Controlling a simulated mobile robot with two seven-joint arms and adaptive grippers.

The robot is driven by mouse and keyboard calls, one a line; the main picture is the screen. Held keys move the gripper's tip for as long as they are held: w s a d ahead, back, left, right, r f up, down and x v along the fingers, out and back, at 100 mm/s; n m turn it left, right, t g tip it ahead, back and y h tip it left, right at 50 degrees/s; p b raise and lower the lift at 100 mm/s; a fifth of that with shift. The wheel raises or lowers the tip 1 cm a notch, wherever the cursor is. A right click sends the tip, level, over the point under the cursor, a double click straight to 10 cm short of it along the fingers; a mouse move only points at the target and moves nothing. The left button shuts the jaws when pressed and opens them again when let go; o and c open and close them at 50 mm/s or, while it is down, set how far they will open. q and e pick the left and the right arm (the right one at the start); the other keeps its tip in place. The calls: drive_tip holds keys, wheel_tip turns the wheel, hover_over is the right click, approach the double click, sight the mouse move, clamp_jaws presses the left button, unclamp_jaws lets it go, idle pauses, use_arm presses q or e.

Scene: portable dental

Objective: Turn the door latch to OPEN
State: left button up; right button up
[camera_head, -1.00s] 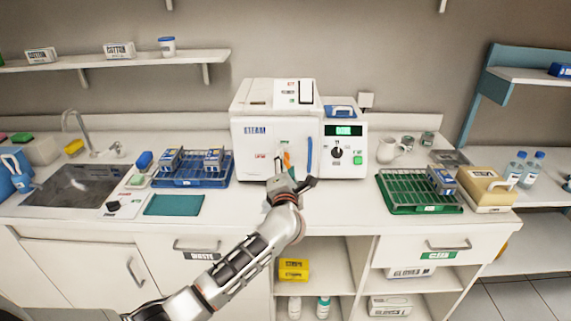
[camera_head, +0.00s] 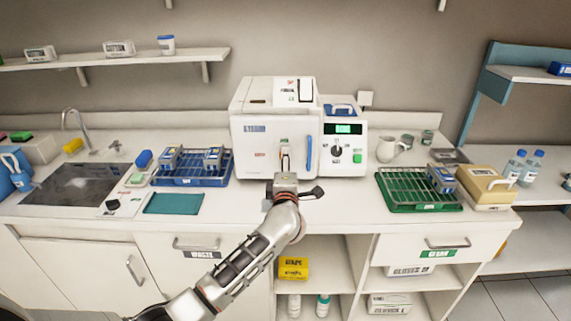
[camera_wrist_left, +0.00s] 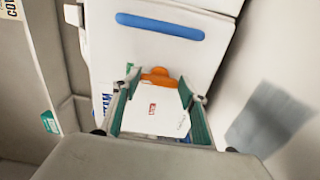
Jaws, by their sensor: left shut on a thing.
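The white steriliser (camera_head: 250,150) stands at the back middle of the counter, its door (camera_head: 300,162) facing me with a long blue handle (camera_head: 308,154). The orange door latch (camera_wrist_left: 157,75) shows between the fingertips in the left wrist view; in the head view it is mostly hidden by my gripper. My left gripper (camera_head: 286,160) is at the door front, below a small green label (camera_head: 284,141) and right of a red label (camera_head: 260,155). In the wrist view my left gripper (camera_wrist_left: 158,80) is shut on the latch. The label wording is too small to read surely.
The control panel (camera_head: 343,150) with a black knob is right of the door. A blue rack (camera_head: 190,183) stands to the left and a green rack (camera_head: 420,208) to the right. The counter front around my arm is clear.

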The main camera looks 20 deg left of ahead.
idle(0.3)
use_arm(q)
drive_tip(key=o, duration=1.1)
drive_tip(key=shift+d, duration=0.1)
drive_tip(key=v, duration=1.2)
